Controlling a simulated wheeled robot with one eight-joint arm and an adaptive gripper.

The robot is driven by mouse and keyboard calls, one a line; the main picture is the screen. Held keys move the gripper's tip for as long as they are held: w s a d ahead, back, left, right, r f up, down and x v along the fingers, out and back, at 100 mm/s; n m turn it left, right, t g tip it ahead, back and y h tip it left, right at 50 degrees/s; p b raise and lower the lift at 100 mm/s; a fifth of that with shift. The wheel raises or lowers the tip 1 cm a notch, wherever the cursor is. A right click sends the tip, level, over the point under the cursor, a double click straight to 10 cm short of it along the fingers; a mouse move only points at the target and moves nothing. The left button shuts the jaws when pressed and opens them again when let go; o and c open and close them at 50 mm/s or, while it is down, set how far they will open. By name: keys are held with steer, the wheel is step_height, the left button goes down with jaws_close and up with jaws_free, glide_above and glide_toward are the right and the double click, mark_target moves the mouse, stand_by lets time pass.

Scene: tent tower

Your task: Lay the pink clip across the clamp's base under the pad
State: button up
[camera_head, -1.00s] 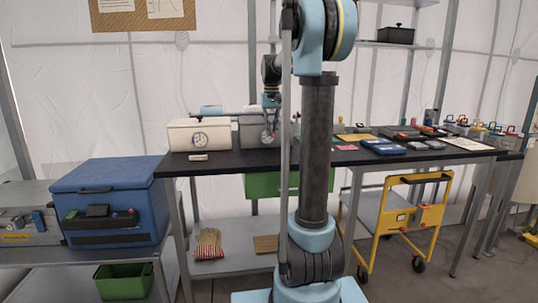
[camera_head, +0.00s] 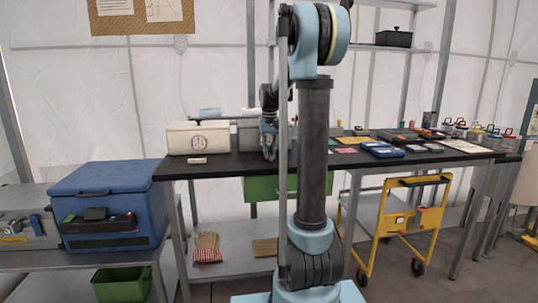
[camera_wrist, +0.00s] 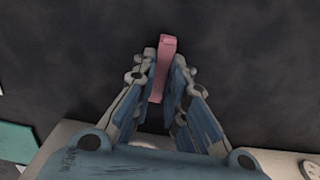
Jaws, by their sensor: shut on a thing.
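My gripper (camera_wrist: 162,75) is shut on the pink clip (camera_wrist: 166,45) in the wrist view. The clip is a narrow pink bar held between the fingertips, its far end sticking out past them, over a dark surface. In the head view my gripper (camera_head: 268,148) is low over the left part of the black table (camera_head: 230,166), in front of a grey box; the clip cannot be made out there.
A cream box with a dial (camera_head: 198,138) stands left of my gripper, with a small white block (camera_head: 197,160) before it. A grey box (camera_head: 247,135) is behind my gripper. Flat blue cases (camera_head: 383,150) and several small items cover the table's right. A teal piece (camera_wrist: 15,143) lies lower left in the wrist view.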

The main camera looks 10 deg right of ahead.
steer(key=o, duration=0.7)
